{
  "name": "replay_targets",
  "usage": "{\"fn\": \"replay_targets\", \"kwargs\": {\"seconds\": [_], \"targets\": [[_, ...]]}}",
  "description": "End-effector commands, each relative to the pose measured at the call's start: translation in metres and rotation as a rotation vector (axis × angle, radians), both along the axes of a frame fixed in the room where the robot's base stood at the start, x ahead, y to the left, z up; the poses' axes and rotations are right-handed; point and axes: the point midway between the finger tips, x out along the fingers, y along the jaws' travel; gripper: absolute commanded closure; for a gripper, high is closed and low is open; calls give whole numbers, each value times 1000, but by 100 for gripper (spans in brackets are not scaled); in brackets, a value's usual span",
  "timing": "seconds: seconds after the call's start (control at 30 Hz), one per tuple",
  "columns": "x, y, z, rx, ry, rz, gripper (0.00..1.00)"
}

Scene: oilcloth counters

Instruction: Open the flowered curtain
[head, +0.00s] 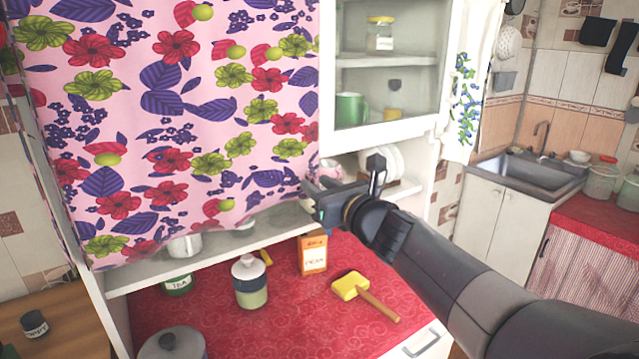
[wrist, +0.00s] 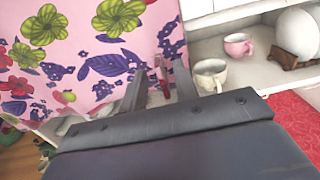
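The flowered curtain (head: 170,120), pink with red, green and purple flowers, hangs across the left part of the cupboard. Its right edge hangs beside the glass-fronted cabinet. My gripper (head: 318,190) is at the curtain's lower right edge. In the wrist view, my gripper (wrist: 162,78) has its two fingers apart, with a gap between them. A strip of the curtain (wrist: 110,40) near its edge shows between the fingers; I cannot see the cloth pinched. The palm hides part of the view below.
Cups and plates stand on the shelf (wrist: 260,75) right of my gripper. Below, the red counter (head: 310,310) holds a lidded jar (head: 250,282), an orange box (head: 312,254) and a yellow mallet-like tool (head: 352,288). The glass cabinet (head: 385,140) is close on the right.

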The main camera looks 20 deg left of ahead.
Motion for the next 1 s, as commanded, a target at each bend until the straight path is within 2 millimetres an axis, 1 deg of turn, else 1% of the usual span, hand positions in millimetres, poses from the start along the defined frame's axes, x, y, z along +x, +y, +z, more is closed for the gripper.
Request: {"fn": "replay_targets", "kwargs": {"seconds": [0.33,0.7,1.0], "targets": [[2,3,0,0,0,0,71],[2,2,0,0,0,0,100],[2,2,0,0,0,0,100]]}}
